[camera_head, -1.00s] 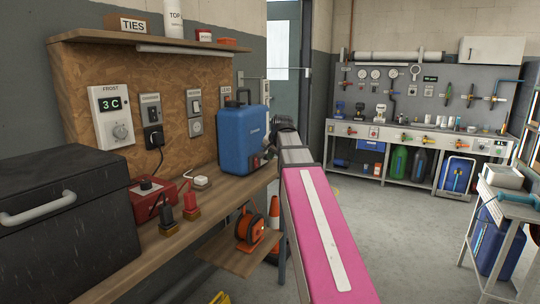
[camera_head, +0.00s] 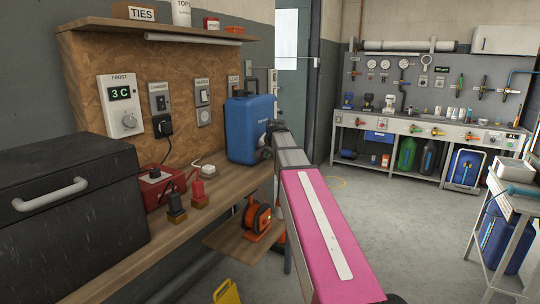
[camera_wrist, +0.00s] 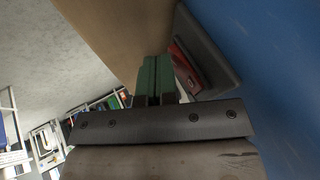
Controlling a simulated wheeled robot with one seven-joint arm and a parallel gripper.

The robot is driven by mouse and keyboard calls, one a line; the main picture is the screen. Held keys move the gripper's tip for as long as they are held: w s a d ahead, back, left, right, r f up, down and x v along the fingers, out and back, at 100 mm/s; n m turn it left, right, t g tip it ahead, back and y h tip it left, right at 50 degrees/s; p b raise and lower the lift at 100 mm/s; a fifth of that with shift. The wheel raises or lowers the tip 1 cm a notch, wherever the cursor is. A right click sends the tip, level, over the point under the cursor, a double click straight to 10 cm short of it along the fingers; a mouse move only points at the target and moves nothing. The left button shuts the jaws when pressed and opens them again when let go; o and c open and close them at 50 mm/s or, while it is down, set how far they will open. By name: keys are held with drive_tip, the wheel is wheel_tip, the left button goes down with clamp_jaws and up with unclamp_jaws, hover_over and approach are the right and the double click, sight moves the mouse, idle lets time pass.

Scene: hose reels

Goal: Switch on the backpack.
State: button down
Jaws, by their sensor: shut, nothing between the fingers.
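The blue tank-shaped backpack (camera_head: 249,130) stands upright on the wooden bench, beyond the plugs and against the board. My gripper is at its right side; in the head view my own arm hides the fingertips. In the wrist view the green fingers (camera_wrist: 155,80) are shut together and empty. They point along the blue side of the backpack (camera_wrist: 275,80), close to a dark panel (camera_wrist: 212,50) with a red part (camera_wrist: 186,64), which may be its switch. The fingers partly cover this area. I cannot tell whether they touch it, or the switch's position.
A black case (camera_head: 60,205) and a red box (camera_head: 158,186) with plugs take up the near bench. An orange cable reel (camera_head: 257,218) sits on a lower shelf. A trolley (camera_head: 508,215) stands at the right.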

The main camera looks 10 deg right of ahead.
drive_tip(key=shift+w+a+f, duration=0.1)
drive_tip(key=shift+w+a, duration=0.1)
drive_tip(key=shift+a, duration=0.05)
idle(0.4)
